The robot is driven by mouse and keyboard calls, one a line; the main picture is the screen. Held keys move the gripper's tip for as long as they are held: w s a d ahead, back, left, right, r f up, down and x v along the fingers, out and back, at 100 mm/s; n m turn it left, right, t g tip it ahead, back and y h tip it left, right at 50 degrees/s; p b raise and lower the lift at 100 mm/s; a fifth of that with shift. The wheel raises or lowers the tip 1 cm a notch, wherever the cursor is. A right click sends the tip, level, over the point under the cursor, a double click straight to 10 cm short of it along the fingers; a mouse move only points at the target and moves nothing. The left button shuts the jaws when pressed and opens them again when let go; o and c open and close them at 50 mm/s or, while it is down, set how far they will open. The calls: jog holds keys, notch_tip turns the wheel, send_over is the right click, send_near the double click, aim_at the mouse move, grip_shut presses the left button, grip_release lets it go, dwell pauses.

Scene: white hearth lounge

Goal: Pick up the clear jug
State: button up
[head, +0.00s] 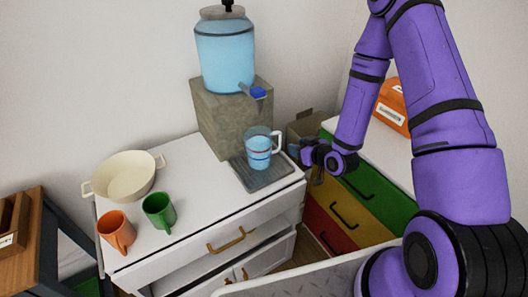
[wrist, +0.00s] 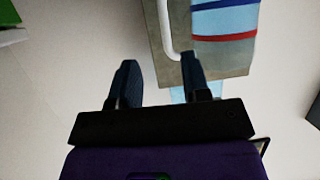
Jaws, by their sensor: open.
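The clear jug (head: 259,150) stands upright on a grey drip tray (head: 272,177) at the right end of the white cabinet top. It looks pale blue with blue and red bands, and its white handle points right, towards my gripper. In the wrist view the jug (wrist: 226,22) is cut off at the top right, with its handle just beyond my fingertips. My gripper (wrist: 159,60) is open and empty, apart from the jug. In the head view my gripper (head: 314,172) is right of the jug, its fingers small and partly hidden by my wrist.
A blue-filled dispenser (head: 225,55) on a stone block (head: 222,120) stands behind the jug, its tap (head: 257,93) above it. A cream pot (head: 123,176), green mug (head: 158,211) and orange mug (head: 116,231) stand left. Coloured drawers (head: 375,205) are at the right.

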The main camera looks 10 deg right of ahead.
aim_at(281, 142)
jog(key=x, duration=0.4)
jog(key=shift+w+a+f, duration=0.1)
jog(key=shift+w, duration=0.1)
jog(key=shift+a+x, duration=0.15)
jog(key=shift+x, duration=1.25)
jog(key=shift+a+x, duration=0.1)
jog(key=shift+x, duration=1.25)
jog(key=shift+s+a, duration=0.1)
jog(key=shift+s, duration=0.05)
grip_shut()
